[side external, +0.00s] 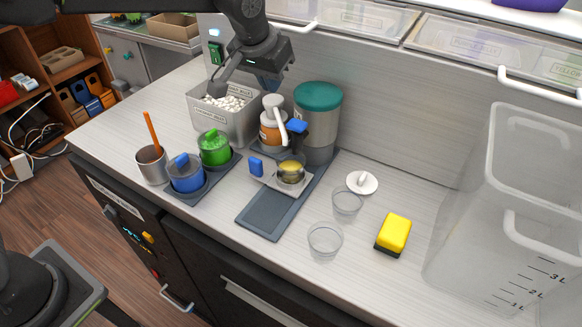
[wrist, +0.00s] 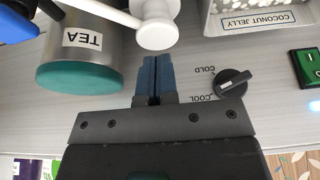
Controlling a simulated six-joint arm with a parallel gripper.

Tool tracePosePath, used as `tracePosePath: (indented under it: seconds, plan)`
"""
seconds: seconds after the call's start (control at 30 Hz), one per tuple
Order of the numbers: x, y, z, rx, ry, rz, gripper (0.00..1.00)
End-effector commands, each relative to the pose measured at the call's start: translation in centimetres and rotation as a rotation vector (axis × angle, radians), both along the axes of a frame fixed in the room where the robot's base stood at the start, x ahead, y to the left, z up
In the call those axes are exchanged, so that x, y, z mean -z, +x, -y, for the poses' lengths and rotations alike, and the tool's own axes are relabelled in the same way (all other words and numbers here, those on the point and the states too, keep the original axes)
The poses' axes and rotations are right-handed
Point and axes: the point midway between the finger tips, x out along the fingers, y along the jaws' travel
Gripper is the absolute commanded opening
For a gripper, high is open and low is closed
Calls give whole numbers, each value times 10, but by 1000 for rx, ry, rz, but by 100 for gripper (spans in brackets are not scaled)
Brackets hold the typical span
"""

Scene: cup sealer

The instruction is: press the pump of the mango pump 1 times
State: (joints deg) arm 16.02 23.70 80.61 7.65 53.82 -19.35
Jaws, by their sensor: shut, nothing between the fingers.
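The mango pump is an orange bottle (side external: 270,132) with a white pump head (side external: 273,101), standing upright at the back of the counter. In the wrist view the white pump head (wrist: 157,30) is just beyond my fingertips. My gripper (side external: 270,84) is over the back of the counter, close above the pump head. Its blue-grey fingers (wrist: 155,68) are together with nothing between them. A small gap shows between the fingertips and the pump head in the wrist view; I cannot tell its height. The orange bottle is hidden in the wrist view.
A teal-lidded tea container (side external: 318,98) stands right of the pump. A coconut jelly bin (side external: 228,122) stands left. A yellow sponge (side external: 394,232) lies right.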

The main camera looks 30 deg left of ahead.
Motion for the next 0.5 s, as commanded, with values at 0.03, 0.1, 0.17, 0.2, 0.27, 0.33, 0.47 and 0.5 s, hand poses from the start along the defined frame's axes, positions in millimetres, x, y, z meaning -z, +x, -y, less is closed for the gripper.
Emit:
tracePosePath:
  seconds: [0.03, 0.1, 0.17, 0.2, 0.27, 0.33, 0.47, 0.5]
  plan:
    - [0, 0, 0, 0, 0, 0, 0]
    - [0, 0, 0, 0, 0, 0, 0]
    - [0, 0, 0, 0, 0, 0, 0]
    - [1, 0, 0, 0, 0, 0, 0]
    - [3, 0, 0, 0, 0, -1, 0]
    - [5, 0, 0, 0, 1, -1, 0]
    - [10, 0, 0, 0, 1, -1, 0]
    - [12, 0, 0, 0, 1, -1, 0]
